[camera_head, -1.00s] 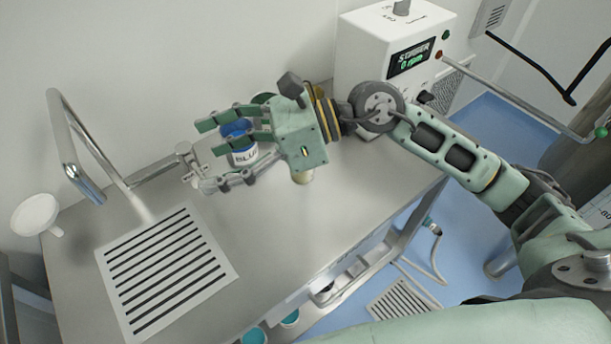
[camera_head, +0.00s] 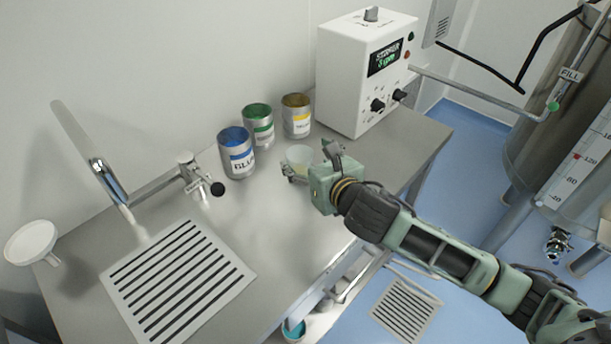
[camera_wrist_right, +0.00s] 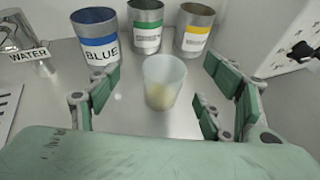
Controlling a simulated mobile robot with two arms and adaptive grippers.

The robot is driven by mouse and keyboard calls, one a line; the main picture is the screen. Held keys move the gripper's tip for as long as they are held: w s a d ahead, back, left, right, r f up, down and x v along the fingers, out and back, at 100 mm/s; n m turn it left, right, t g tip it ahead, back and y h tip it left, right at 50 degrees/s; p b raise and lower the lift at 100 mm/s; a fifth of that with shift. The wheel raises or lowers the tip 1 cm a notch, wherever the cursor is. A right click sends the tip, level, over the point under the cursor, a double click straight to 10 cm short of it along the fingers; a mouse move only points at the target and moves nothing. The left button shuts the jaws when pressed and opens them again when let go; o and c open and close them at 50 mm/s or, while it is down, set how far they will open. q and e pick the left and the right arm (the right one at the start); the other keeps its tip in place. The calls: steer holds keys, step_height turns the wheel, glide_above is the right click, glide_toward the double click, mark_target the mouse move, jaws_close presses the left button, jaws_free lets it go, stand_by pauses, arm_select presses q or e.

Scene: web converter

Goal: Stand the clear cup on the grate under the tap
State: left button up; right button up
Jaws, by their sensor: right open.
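The clear cup (camera_head: 300,157) stands upright on the steel counter, in front of the paint cans; my right gripper partly hides it in the head view. In the right wrist view the cup (camera_wrist_right: 163,82) is translucent with something yellowish low in it. My right gripper (camera_wrist_right: 148,98) is open, with its fingers on either side of the cup and apart from it. In the head view the right gripper (camera_head: 308,170) is low over the counter. My left gripper is not in view.
Blue (camera_head: 237,153), green (camera_head: 258,126) and yellow (camera_head: 297,116) cans stand behind the cup. A white stirrer box (camera_head: 350,75) is at the back right. A small water valve (camera_head: 190,172) stands between grate and cans. The counter between cup and grate is clear.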

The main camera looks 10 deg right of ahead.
mark_target(295, 155)
steer(key=f, duration=0.1)
steer(key=w+f, duration=0.1)
steer(key=shift+d+f+g+h, duration=0.2)
steer(key=shift+f+g+h, duration=0.1)
steer(key=shift+p+x, duration=0.55)
steer(key=shift+x, duration=2.5)
steer(key=shift+f, duration=0.1)
steer(key=c, duration=1.4)
